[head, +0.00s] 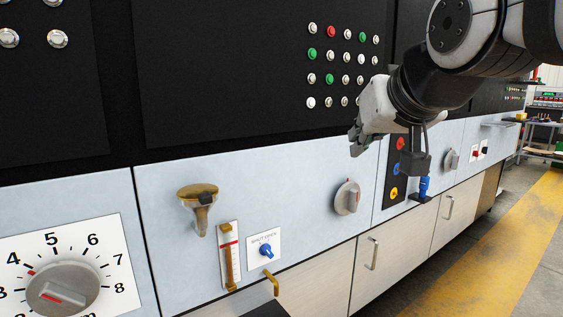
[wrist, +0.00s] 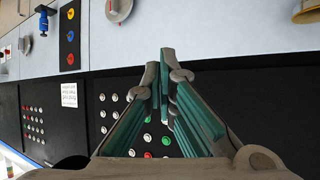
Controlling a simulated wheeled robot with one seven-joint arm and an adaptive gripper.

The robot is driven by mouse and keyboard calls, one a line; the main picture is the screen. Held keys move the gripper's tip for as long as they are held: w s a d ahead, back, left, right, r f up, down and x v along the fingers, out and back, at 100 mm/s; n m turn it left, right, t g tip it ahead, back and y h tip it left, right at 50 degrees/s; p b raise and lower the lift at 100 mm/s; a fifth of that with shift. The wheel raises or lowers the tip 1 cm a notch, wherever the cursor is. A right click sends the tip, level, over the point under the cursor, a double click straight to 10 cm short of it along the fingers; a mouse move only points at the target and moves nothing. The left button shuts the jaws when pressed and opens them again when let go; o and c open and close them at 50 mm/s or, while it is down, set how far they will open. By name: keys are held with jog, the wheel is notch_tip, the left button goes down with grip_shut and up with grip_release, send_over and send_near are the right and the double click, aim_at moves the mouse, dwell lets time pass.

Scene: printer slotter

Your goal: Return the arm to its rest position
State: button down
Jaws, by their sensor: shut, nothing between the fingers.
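My gripper (head: 355,141) hangs from my arm at the upper right of the head view, in front of the printer slotter's panel. Its fingers are shut and hold nothing. In the wrist view the gripper (wrist: 161,60) points at the panel, with its fingers together at the tips. The fingers appear apart from the panel, with the button array (head: 344,66) behind and above them in the head view.
A grey knob (head: 347,197), a brass funnel-like fitting (head: 198,203), a blue switch (head: 266,250) and a large numbered dial (head: 62,290) stick out from the panel. A black plate with red, blue and yellow buttons (head: 394,193) is nearby. Yellow-marked floor (head: 500,250) lies clear at right.

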jog(key=s+d+f+g+h, duration=0.15)
jog(key=s+f+g, duration=0.25)
jog(key=s+f, duration=0.5)
jog(key=s+d+f+m+g, duration=0.1)
jog(key=s+d+f+g, duration=0.35)
jog(key=s, duration=0.75)
jog(key=s+f+g, duration=0.3)
jog(key=s+f, duration=0.6)
jog(key=s, duration=0.1)
notch_tip(320, 180, up, 29)
jog(key=t+p, duration=0.4)
jog(key=p, duration=2.3)
jog(key=shift+d+r+p, duration=0.2)
jog(key=shift+d+p, duration=0.1)
jog(key=shift+d, duration=0.15)
